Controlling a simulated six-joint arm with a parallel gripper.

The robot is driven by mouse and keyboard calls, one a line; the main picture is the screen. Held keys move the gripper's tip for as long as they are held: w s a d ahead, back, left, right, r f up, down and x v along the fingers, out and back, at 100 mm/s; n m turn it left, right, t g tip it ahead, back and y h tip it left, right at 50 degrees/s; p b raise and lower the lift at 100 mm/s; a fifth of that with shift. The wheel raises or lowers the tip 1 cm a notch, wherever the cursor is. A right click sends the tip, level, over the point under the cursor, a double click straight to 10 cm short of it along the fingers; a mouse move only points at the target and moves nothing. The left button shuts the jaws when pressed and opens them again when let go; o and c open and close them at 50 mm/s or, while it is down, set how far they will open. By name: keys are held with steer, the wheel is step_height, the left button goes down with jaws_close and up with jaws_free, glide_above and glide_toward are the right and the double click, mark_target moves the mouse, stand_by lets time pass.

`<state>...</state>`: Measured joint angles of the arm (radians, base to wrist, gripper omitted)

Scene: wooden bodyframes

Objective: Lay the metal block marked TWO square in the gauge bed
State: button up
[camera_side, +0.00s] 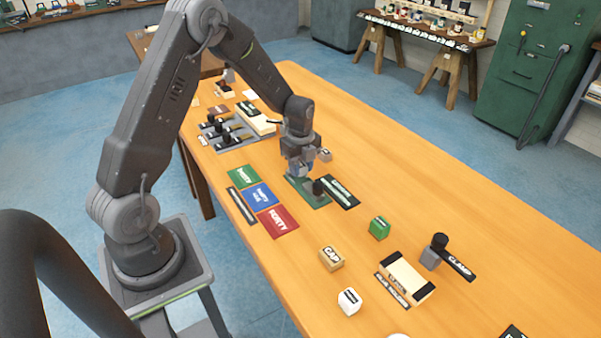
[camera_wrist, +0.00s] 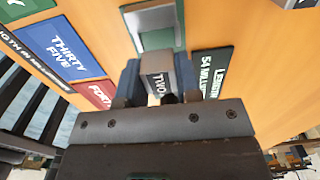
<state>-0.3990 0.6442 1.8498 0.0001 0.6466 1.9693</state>
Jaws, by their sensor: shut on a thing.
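My gripper (camera_wrist: 158,85) is shut on the metal block marked TWO (camera_wrist: 157,88), which sits between its two fingers in the wrist view. The block's label faces the camera. In the side view my gripper (camera_side: 301,170) is low over the green gauge bed (camera_side: 298,184), and I cannot make out the block there. In the wrist view the bed (camera_wrist: 157,40) shows as a green plate with a grey metal part, beyond the block. I cannot tell whether the block touches the bed.
A dark label plate (camera_side: 340,191) lies right of the bed. Green, blue (camera_side: 261,196) and red (camera_side: 278,220) cards lie to its left. A black-topped post (camera_side: 318,188) stands close to my gripper. A green block (camera_side: 379,228) and a tan CAP block (camera_side: 331,258) stand nearer the camera.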

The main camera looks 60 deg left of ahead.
steer(key=shift+f, duration=1.2)
steer(key=shift+f, duration=0.25)
